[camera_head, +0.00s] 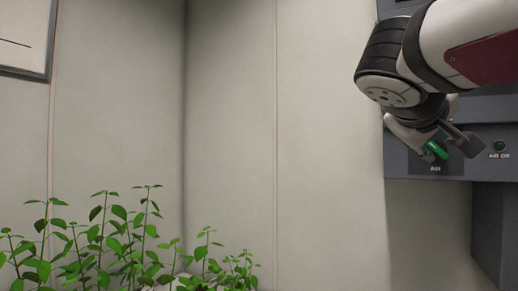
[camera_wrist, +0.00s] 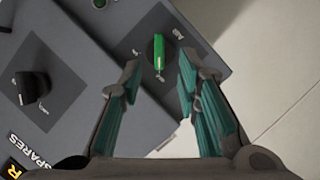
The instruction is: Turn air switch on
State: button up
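The air switch is a knob with a green grip on a dark round base, set on a dark square plate of a grey panel. In the head view the green knob (camera_head: 437,150) shows between the fingers of my gripper (camera_head: 436,143), above the label "AIR". In the wrist view the green knob (camera_wrist: 159,52) lies ahead of and between the two teal-padded fingers of my gripper (camera_wrist: 158,75). The fingers are apart, with a clear gap on both sides of the knob. I see no contact in the wrist view.
A second knob, black (camera_wrist: 33,86), sits on the same panel in the wrist view, near a "SPARES" label (camera_wrist: 28,145). A green indicator (camera_head: 499,145) marked "AIR ON" is right of the switch. Leafy plants (camera_head: 120,240) stand at the lower left before pale walls.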

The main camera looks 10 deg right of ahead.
aim_at(438, 150)
jog(key=shift+x, duration=2.75)
jog(key=shift+s, duration=0.1)
jog(key=shift+c, duration=0.5)
grip_shut()
